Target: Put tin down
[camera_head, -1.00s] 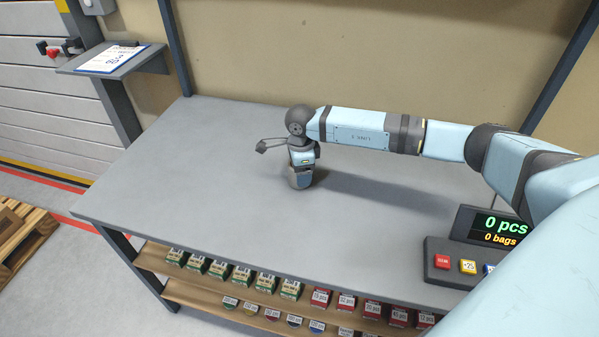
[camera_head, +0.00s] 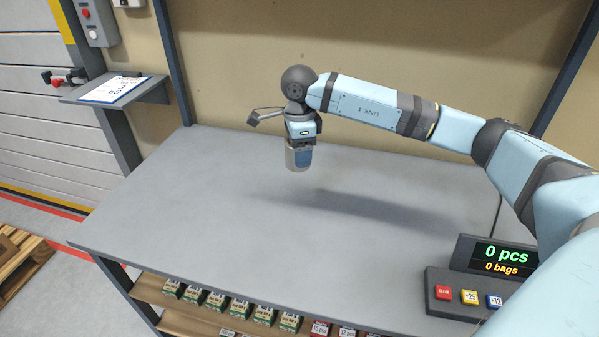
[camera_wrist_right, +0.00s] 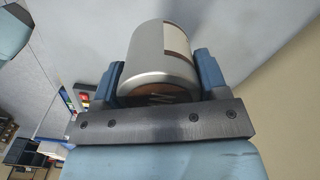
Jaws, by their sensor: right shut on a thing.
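The tin (camera_head: 296,160) is a silvery-grey cylinder with a lighter label patch. It hangs upright below my right gripper (camera_head: 302,146), above the back middle of the grey table (camera_head: 215,205). Its shadow lies apart from it on the tabletop, to the right. In the right wrist view the tin (camera_wrist_right: 150,50) sits between the two blue fingers of my right gripper (camera_wrist_right: 160,75), which is shut on it. My left gripper is not in view.
The tabletop around the tin is clear. A display with coloured buttons (camera_head: 470,290) stands at the front right. Small boxes (camera_head: 240,308) line a shelf below the front edge. A clipboard (camera_head: 113,89) lies on a side shelf at the left.

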